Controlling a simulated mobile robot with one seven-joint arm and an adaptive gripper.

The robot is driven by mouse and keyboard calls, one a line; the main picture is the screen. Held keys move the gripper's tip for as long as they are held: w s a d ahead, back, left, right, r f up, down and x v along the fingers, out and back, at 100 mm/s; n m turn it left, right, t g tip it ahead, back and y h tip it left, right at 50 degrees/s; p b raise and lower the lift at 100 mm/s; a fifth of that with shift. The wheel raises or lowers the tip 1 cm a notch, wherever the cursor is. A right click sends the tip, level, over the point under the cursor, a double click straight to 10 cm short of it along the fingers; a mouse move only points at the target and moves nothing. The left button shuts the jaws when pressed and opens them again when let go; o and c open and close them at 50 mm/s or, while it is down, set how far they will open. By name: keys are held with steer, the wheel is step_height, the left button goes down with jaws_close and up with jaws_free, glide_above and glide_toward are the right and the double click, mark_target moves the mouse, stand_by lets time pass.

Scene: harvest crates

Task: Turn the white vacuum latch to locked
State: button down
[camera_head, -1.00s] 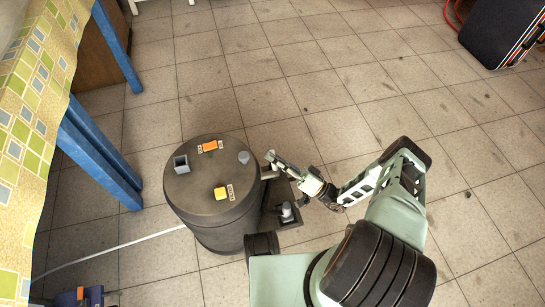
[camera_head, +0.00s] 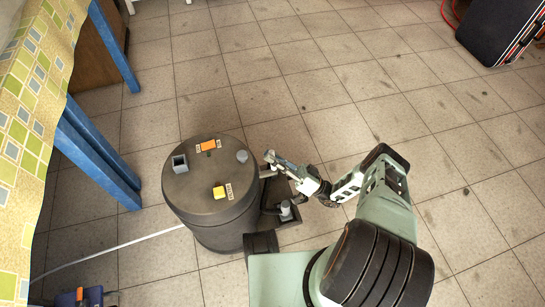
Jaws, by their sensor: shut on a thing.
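The vacuum is a dark grey drum (camera_head: 212,228) standing on the tiled floor, left of my arm. A small white piece that looks like the latch (camera_head: 267,173) sticks out at the right side of its rim. My gripper (camera_head: 269,160) is at this side of the drum, shut on the latch as far as the small view shows. The fingers partly cover it, so its exact angle is hard to read. The lid carries an orange switch (camera_head: 208,145), a yellow button (camera_head: 219,192), a grey square socket (camera_head: 180,163) and a grey round knob (camera_head: 242,156).
A dark bracket with a grey fitting (camera_head: 286,209) sits at the drum's lower right, close under my wrist. A table with blue legs (camera_head: 98,150) and a patterned cloth (camera_head: 28,110) stands at the left. A black case (camera_head: 500,30) is at the far right. Floor between is clear.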

mark_target(273, 154)
steer(key=c, duration=1.9)
jaws_free()
steer(key=shift+r, duration=0.15)
steer(key=shift+r, duration=4.9)
